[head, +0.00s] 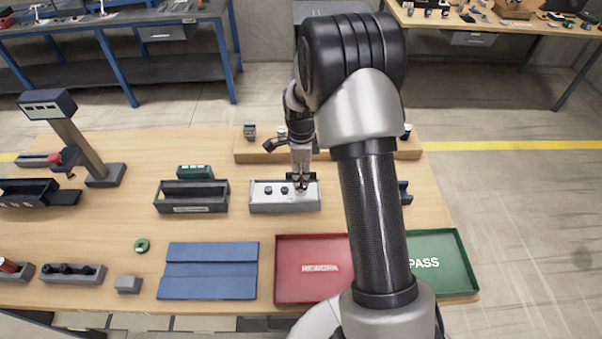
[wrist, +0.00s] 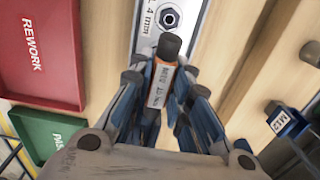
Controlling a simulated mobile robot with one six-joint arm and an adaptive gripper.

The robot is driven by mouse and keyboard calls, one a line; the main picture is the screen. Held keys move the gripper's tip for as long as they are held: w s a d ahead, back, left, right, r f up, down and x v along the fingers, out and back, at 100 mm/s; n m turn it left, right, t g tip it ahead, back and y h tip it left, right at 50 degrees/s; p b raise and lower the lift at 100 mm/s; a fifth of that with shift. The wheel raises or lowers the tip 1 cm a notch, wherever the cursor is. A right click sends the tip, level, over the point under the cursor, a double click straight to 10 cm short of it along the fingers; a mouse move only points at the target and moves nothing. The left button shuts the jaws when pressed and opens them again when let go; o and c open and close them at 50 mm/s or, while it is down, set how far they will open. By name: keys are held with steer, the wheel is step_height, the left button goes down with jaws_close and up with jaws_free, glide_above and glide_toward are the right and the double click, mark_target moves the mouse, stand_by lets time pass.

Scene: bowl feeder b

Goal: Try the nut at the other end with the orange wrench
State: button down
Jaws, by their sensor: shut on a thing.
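My gripper (wrist: 160,88) is shut on an orange-banded tool with a dark cap, which I take as the orange wrench (wrist: 158,92). Its white label has small print. In the wrist view, a nut (wrist: 169,18) sits on the pale grey block (wrist: 150,38), beside the print "4 mm" and just beyond the wrench's dark end. In the head view, my gripper (head: 300,178) is over the right part of the grey block (head: 284,208). Two dark knobs (head: 276,190) show to its left. Whether the wrench touches the nut cannot be told.
The red REWORK tray (head: 292,288) and green PASS tray (head: 455,270) lie in front. A dark bin (head: 191,207) stands left of the block. A wooden rail (head: 243,152) lies behind. My arm hides part of the table.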

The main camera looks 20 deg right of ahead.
steer(key=shift+m, duration=1.1)
steer(key=shift+n, duration=0.6)
steer(key=shift+n, duration=0.7)
